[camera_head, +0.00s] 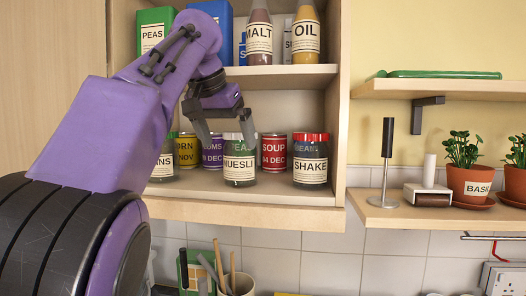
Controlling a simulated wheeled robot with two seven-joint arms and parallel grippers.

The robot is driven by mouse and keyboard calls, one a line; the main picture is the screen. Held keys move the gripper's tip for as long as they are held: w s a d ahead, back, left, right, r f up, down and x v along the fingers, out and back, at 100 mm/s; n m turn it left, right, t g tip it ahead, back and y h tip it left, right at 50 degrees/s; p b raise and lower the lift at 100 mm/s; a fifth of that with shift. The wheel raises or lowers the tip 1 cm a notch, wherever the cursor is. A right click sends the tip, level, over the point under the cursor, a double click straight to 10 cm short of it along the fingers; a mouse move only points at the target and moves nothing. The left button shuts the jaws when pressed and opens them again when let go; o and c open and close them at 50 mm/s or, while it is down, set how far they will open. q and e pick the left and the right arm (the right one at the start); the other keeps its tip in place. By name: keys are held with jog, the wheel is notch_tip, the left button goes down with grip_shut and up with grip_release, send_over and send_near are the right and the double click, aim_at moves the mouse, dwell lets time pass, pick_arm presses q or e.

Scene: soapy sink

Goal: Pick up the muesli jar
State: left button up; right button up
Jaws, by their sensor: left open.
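The muesli jar (239,169) stands upright on the lower shelf of the wall cupboard, near its front edge. It is clear glass with a white MUESLI label. My left gripper (226,128) reaches in from the upper left in the head view. Its fingers are spread, one at the jar's upper left and one at its upper right. The fingertips overlap the top of the jar in the picture; I cannot tell if they touch it. The jar's lid is partly hidden. My right gripper is not in view.
Right of the muesli jar stands a red-lidded SHAKE jar (310,172). Behind are a red soup tin (273,153) and a yellow tin (188,150). A BEANS jar (162,168) is partly hidden by my arm. The upper shelf (290,76) is overhead.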

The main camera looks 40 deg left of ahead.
aim_at(237, 143)
pick_arm(q)
jog(key=w+p, duration=0.1)
jog(key=w+r+p, duration=0.1)
jog(key=w+p, duration=0.1)
jog(key=shift+a, duration=0.2)
jog(key=x, duration=0.3)
jog(key=shift+s+f+b, duration=0.2)
jog(key=shift+f+b, duration=0.05)
jog(key=shift+b, duration=0.15)
jog(key=shift+w+a+f, duration=0.15)
jog(key=shift+w+f, duration=0.15)
jog(key=c, duration=1)
jog(key=shift+r, duration=0.1)
